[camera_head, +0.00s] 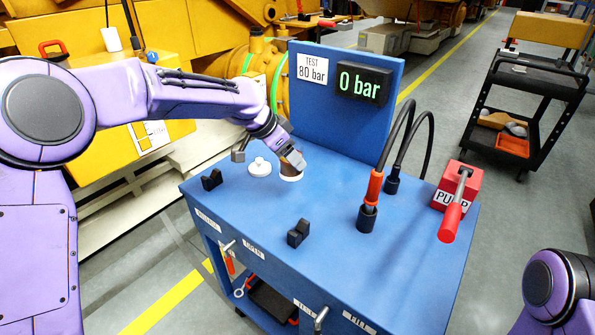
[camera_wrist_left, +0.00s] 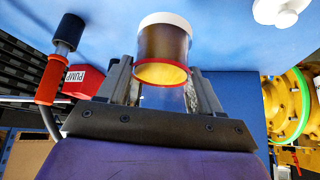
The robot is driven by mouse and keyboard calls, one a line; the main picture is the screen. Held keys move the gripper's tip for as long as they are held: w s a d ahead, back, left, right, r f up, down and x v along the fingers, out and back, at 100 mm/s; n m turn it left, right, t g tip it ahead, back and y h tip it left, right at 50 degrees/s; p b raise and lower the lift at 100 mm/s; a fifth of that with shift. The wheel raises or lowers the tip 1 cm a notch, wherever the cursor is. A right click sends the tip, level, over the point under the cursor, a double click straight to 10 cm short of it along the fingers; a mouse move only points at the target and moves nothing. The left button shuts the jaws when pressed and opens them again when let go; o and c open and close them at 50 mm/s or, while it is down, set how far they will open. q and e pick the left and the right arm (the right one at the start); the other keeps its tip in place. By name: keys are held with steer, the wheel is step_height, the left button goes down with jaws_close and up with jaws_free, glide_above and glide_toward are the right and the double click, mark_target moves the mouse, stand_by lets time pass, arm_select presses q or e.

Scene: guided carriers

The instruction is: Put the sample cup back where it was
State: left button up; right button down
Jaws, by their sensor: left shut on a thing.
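The sample cup (camera_head: 287,171) is brown with a white band at its lower end, at the back left of the blue cart top (camera_head: 335,205). In the left wrist view the cup (camera_wrist_left: 163,45) shows a red rim on the near side. My left gripper (camera_head: 293,160) is shut on the cup, with one finger on each side of it. The cup is at or just above the cart top; I cannot tell whether it touches. My right gripper is out of view.
A white knobbed piece (camera_head: 260,167) lies just left of the cup. Black blocks (camera_head: 212,180) (camera_head: 299,233) stand on the cart top. A blue panel (camera_head: 343,120) rises behind. Hoses (camera_head: 388,140) and a red pump (camera_head: 458,188) are at the right. The middle is clear.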

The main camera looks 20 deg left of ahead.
arm_select(q)
steer(key=w+f, duration=0.2)
steer(key=f, duration=0.1)
steer(key=w+f, duration=0.2)
steer(key=shift+d+f+p, duration=0.1)
steer(key=shift+d+p, duration=0.15)
steer(key=shift+p, duration=0.15)
step_height(320, 180, down, 3)
steer(key=shift+w+f, duration=0.15)
steer(key=shift+f, duration=0.05)
steer(key=shift+f, duration=0.15)
steer(key=o, duration=1.2)
steer(key=shift+r, duration=0.2)
steer(key=v, duration=1.2)
steer(key=shift+b, duration=0.45)
steer(key=shift+d, duration=0.15)
